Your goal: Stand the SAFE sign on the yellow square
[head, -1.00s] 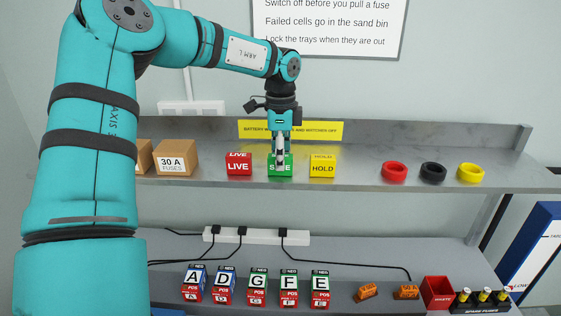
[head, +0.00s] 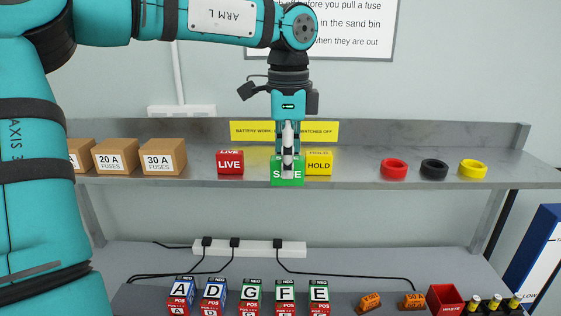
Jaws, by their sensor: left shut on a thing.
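The green SAFE sign (head: 276,175) is in my left gripper (head: 288,172), which comes down over it from above. The fingers are shut on it and cover the middle of its lettering. The sign is at the shelf's front edge, its lower part overlapping the edge in the picture. It is between the red LIVE sign (head: 230,163) and the yellow HOLD sign (head: 319,164), and overlaps the left side of HOLD in the picture. No yellow square shows in the head view. My right gripper is not in view.
Fuse boxes (head: 164,158) stand at the shelf's left. Red, black and yellow rings (head: 473,169) lie at its right, with bare shelf (head: 355,174) before them. On the bench below are several lettered batteries (head: 213,294), orange pieces (head: 370,302) and a red bin (head: 445,299).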

